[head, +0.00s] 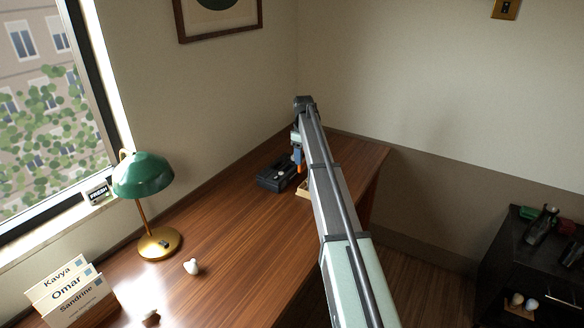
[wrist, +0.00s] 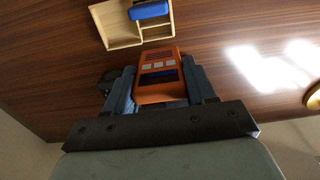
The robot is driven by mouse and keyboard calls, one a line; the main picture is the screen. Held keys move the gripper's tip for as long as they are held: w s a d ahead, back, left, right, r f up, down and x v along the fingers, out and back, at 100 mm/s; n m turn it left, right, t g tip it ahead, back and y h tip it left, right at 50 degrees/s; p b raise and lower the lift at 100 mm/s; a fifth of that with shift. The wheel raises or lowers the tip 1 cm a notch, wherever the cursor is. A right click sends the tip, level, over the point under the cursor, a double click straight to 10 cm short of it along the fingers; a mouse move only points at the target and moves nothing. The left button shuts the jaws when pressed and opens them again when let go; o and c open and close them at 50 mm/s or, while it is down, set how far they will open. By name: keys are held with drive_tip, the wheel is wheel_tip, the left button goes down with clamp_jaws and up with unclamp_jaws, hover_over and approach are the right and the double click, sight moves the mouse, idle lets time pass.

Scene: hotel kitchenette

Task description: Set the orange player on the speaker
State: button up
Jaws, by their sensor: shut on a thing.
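The orange player (wrist: 157,78) is held between the two blue-grey fingers of my gripper (wrist: 160,86) in the wrist view. Its face shows several pale buttons and a dark window. In the head view only a small orange patch of the player (head: 298,155) shows beside my arm, above the far end of the desk. A dark, low box (head: 272,178), possibly the speaker, lies on the desk just left of my gripper. I cannot tell the gap between player and box. A dark shape (wrist: 106,82) is partly hidden behind the left finger in the wrist view.
A wooden tray (wrist: 123,41) holds a blue item (wrist: 149,10); its edge (head: 302,191) shows beside my arm. A green lamp (head: 143,175), a white object (head: 191,267) and name cards (head: 72,295) stand nearer. The desk middle (head: 225,225) is clear.

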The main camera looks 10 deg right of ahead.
drive_tip(key=w+a+r, duration=0.1)
drive_tip(key=w+a, duration=0.3)
drive_tip(key=w, duration=0.3)
drive_tip(key=w+a+r, duration=0.2)
drive_tip(key=w+a, duration=0.1)
drive_tip(key=w, duration=0.4)
drive_tip(key=shift+s+f, duration=0.1)
drive_tip(key=shift+f, duration=4.65)
drive_tip(key=shift+f, duration=0.15)
drive_tip(key=o, duration=1.1)
wheel_tip(320, 180, up, 12)
drive_tip(key=shift+r, duration=0.15)
